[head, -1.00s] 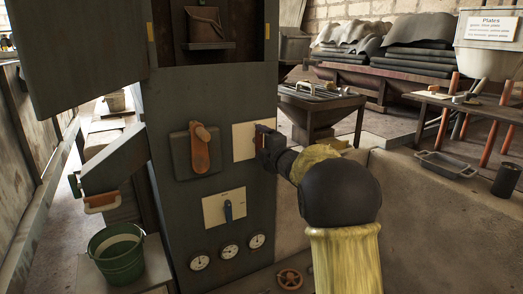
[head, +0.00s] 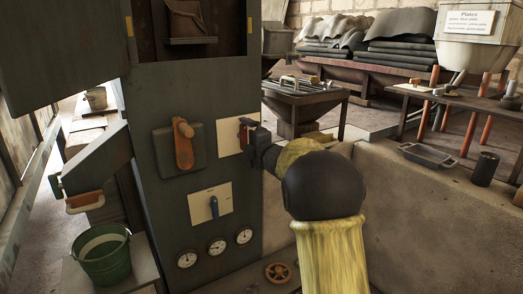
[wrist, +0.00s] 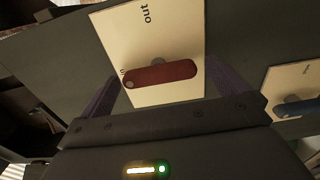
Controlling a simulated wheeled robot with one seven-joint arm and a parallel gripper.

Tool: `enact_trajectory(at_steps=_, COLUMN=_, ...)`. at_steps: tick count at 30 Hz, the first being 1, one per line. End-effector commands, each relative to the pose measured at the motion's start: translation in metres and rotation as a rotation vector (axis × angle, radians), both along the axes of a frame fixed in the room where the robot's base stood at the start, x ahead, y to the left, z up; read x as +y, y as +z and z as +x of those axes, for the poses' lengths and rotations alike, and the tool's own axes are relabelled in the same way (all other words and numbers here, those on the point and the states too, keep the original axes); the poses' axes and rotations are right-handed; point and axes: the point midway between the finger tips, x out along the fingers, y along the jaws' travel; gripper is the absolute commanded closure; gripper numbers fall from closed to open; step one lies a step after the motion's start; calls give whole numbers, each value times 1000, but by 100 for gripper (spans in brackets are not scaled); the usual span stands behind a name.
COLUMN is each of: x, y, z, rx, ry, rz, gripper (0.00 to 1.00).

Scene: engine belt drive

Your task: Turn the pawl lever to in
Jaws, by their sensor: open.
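The pawl lever is a dark red bar (wrist: 165,74) on a cream plate (wrist: 112,40) in the wrist view. It lies across the plate, slightly tilted. The plate reads "out"; a small label at the bar's left end is partly covered. In the head view, the plate (head: 228,137) is on the grey cabinet's front, with the lever (head: 244,130) partly hidden by my gripper (head: 254,146). My gripper is open. In the wrist view its fingers stand on either side of the bar, apart from each other; I cannot tell whether either touches it.
The cabinet (head: 150,95) also carries an orange-handled lever (head: 183,148), a blue-handled switch (head: 214,207) and several gauges (head: 217,246). A green bucket (head: 103,258) stands at the left.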

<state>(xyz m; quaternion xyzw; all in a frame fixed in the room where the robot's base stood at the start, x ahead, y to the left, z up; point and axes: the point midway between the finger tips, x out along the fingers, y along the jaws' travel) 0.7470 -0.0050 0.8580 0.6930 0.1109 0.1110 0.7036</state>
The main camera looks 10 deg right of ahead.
Motion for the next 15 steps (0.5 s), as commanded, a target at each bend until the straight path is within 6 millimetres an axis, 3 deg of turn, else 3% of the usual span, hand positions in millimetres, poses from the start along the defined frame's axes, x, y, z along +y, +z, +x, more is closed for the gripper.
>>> enact_trajectory(at_steps=15, x=-25, y=2, z=-74, rx=0, ry=-2, rz=1, gripper=0)
